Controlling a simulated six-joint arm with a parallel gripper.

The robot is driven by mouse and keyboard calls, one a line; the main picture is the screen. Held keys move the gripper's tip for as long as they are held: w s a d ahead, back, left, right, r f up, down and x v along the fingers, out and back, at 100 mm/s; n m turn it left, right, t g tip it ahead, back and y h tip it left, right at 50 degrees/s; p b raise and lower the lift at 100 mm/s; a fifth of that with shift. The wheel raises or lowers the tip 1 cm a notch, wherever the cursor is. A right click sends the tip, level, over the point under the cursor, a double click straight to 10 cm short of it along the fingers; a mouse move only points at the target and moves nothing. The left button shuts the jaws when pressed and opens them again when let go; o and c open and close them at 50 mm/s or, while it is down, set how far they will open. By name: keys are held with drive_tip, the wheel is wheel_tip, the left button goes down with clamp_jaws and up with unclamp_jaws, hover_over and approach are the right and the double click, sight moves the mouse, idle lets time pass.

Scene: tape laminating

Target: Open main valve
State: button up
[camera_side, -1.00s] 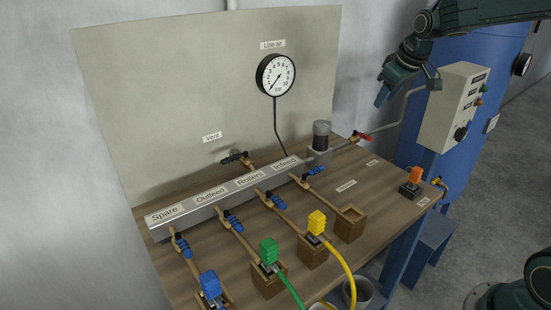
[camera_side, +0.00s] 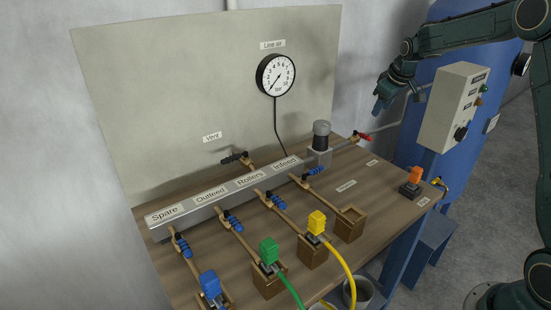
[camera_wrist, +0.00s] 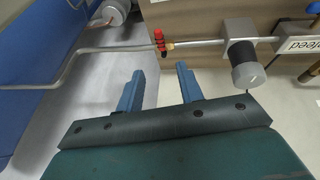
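The red-handled valve (camera_side: 362,136) sits on the grey air pipe at the back right of the bench, right of the grey cylindrical unit (camera_side: 321,140). In the wrist view the red handle (camera_wrist: 159,38) stands across the pipe's line, beyond my fingertips. My gripper (camera_side: 377,108) is above the valve in the side view, apart from it. In the wrist view its two blue fingers (camera_wrist: 160,76) are spread with nothing between them. The line air gauge (camera_side: 276,75) on the back panel has its needle at the low end.
The manifold (camera_side: 225,198) carries several branch valves with blue handles. A vent valve with a dark handle (camera_side: 234,157) is behind it. A grey control box (camera_side: 453,107) and a blue tank (camera_side: 440,60) stand right of my gripper. Yellow and green hoses hang at the front.

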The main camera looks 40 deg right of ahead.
sight(367, 137)
drive_tip(key=x, duration=1.3)
clamp_jaws()
